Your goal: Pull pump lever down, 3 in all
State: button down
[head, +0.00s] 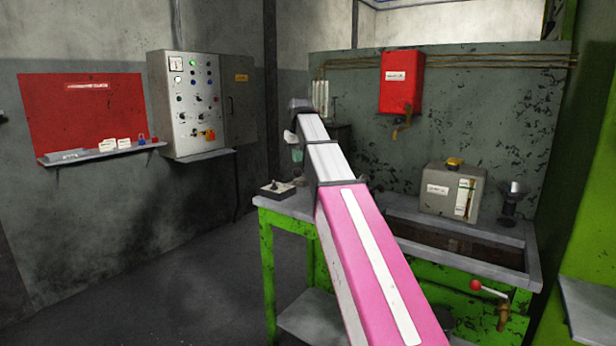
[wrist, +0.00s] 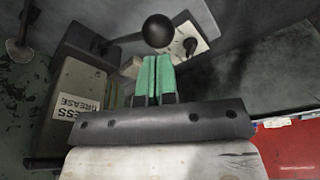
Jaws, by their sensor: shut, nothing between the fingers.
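A lever with a black ball knob (wrist: 158,31) shows in the wrist view, just beyond my fingertips. Its dark rod seems to run left toward a grey box labelled with the word grease (wrist: 82,98). My gripper (wrist: 154,62) has green fingers pressed together with nothing between them. The knob is in front of the fingers, not held; I cannot tell whether they touch. In the head view, my gripper (head: 296,154) is a small green patch, mostly hidden by my arm. The knob is not clearly visible there.
A small plate with a black handle (head: 277,187) lies on the green bench (head: 270,204). A grey tank with a yellow cap (head: 452,190), a red-knobbed lever (head: 475,285) and a red wall box (head: 402,82) are to the right. A control panel (head: 190,105) hangs left.

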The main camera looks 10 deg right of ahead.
aim_at(295, 176)
dwell(0.4)
jog(key=shift+s+a+f, duration=0.2)
jog(key=shift+f, duration=1.1)
jog(key=shift+s+a+f, duration=0.15)
jog(key=shift+s+f, duration=0.05)
jog(key=shift+f, duration=1.1)
jog(key=shift+s+a+f, duration=0.2)
jog(key=shift+f, duration=1.25)
jog(key=shift+s+a+f, duration=0.1)
jog(key=shift+a+f, duration=0.05)
jog(key=shift+f, duration=1.2)
jog(key=shift+w+d+r, duration=0.25)
jog(key=shift+r, duration=1.55)
jog(key=shift+w+d+r, duration=0.2)
jog(key=shift+r, duration=1.6)
jog(key=shift+w+d+r, duration=0.25)
jog(key=shift+r, duration=1.55)
